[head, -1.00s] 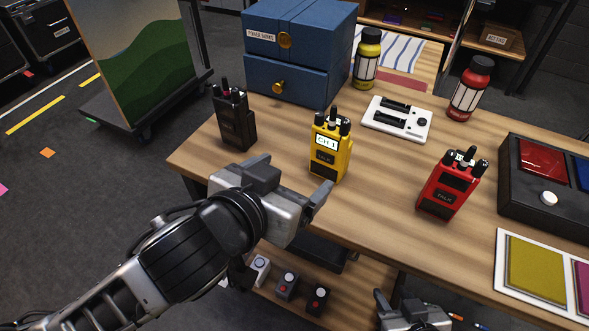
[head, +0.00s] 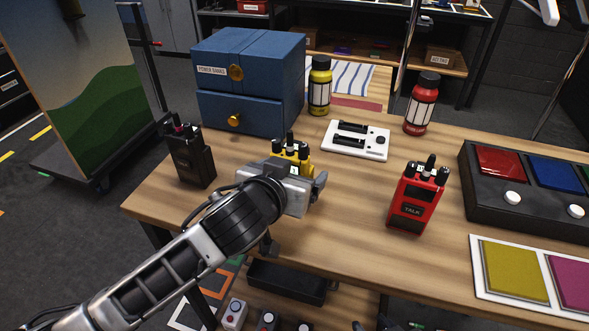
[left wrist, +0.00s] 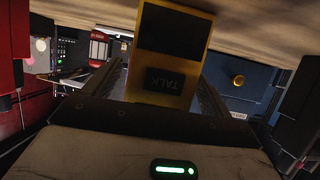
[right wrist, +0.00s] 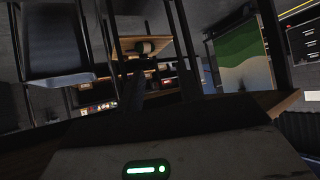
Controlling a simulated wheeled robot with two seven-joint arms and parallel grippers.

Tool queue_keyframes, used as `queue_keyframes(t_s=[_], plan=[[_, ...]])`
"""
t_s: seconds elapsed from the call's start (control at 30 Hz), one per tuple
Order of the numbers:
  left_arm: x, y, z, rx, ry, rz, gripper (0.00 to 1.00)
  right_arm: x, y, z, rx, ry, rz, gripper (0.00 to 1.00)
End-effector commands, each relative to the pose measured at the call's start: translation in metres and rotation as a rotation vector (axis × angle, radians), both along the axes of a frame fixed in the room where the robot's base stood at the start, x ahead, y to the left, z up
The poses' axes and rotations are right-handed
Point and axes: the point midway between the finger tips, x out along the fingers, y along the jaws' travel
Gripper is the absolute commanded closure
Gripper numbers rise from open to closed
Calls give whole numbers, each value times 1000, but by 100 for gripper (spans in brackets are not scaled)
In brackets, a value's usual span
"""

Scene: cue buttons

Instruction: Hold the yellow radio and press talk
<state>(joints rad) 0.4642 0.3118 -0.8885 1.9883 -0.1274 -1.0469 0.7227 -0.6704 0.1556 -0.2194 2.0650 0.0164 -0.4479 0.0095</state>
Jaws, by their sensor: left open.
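The yellow radio (head: 292,163) stands on the wooden table, its lower part hidden behind my left gripper (head: 300,184) in the head view. In the left wrist view the yellow radio (left wrist: 168,55) shows its dark screen and TALK button (left wrist: 165,80), upside down, straight ahead of my left gripper (left wrist: 158,85). The fingers are open, one on either side of the radio; I cannot tell whether they touch it. My right gripper (right wrist: 160,88) shows in its wrist view with its fingers apart and nothing between them, low near the table.
A black radio (head: 191,157) stands left and a red radio (head: 417,200) right. Behind are a blue drawer cabinet (head: 250,75), a white charger (head: 357,140), a yellow bottle (head: 319,88) and a red bottle (head: 421,105). A button box (head: 480,185) is at right. The table's front middle is clear.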

Motion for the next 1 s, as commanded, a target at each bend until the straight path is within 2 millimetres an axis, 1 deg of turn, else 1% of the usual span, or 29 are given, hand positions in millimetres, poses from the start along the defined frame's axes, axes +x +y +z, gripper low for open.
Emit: queue_keyframes(t_s=[0.13,0.43,0.47,0.5,0.57,0.6,0.63,0.67,0.77,0.8,1.0], plan=[[8,-4,-3,0,0,-1,16,1,1,1,4,-3,-3,64],[9,-4,-4,-1,0,-1,16,5,2,3,6,-12,-5,64],[9,-4,-4,-1,0,-1,25,5,2,3,6,-12,-5,64],[9,-4,-4,-1,0,-1,36,6,2,3,6,-12,-5,64],[9,-4,-4,-1,0,-1,53,6,1,3,6,-12,-5,64],[9,-4,-4,-1,0,-1,64,6,2,3,6,-12,-5,64],[9,-4,-4,0,0,-1,70,5,1,3,6,-12,-5,64],[9,-4,-4,0,0,-1,70,5,1,3,6,-12,-5,64],[9,-4,-4,0,1,-1,70,5,1,3,6,-12,-5,89],[9,-4,-4,0,1,-1,70,5,1,3,6,-11,-5,100],[9,-4,-4,0,1,-1,70,5,1,2,5,-10,-5,100]])
